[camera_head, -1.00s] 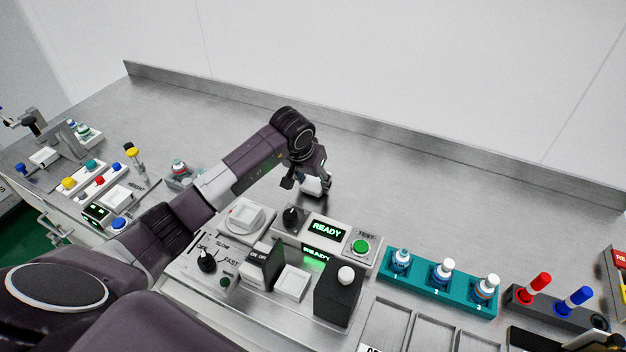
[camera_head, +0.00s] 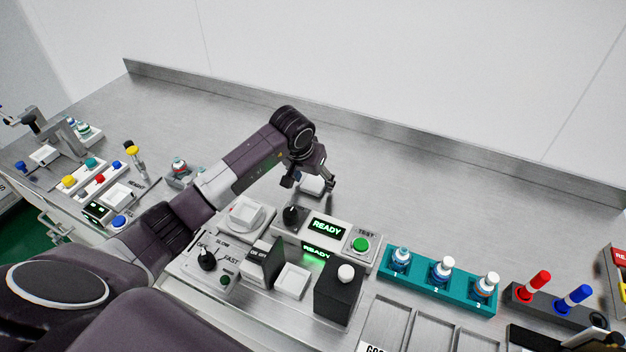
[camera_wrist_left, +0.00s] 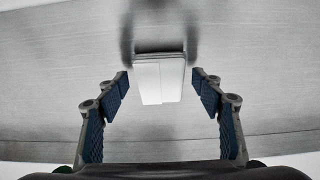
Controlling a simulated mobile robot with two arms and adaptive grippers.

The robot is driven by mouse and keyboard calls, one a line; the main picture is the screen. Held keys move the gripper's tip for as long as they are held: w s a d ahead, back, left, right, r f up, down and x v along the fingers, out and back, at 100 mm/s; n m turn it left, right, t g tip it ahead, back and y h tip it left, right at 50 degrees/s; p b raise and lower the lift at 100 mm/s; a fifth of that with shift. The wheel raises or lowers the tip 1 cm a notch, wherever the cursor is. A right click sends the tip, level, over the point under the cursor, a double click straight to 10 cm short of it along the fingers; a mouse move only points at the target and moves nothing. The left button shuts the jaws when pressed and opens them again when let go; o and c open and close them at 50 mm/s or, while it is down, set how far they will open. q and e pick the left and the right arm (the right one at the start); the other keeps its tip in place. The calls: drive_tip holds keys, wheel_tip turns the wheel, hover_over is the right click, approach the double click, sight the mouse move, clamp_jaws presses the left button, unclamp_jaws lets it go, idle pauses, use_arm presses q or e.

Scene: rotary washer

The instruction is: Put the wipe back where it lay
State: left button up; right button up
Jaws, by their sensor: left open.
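The wipe is a small white folded pad (camera_wrist_left: 158,82), in the middle of the left wrist view. It appears to lie on the bare steel bench top. In the head view it shows as a small pale patch (camera_head: 312,185) behind the machine panel, partly covered by my gripper. My left gripper (camera_head: 313,187) points down over it and is open. In the left wrist view its two blue-padded fingers (camera_wrist_left: 161,82) stand on either side of the wipe, with a gap on each side. My right gripper is in neither view.
The control panel with two green READY displays (camera_head: 327,229) stands just in front of the gripper. A teal rack (camera_head: 418,279) with three white-capped bottles is to its right. Red and blue pens stand further right. The bench behind and to the right of the gripper is clear.

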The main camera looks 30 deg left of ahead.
use_arm(q)
drive_tip(key=b+v, duration=0.2)
drive_tip(key=v, duration=1)
drive_tip(key=shift+f, duration=0.1)
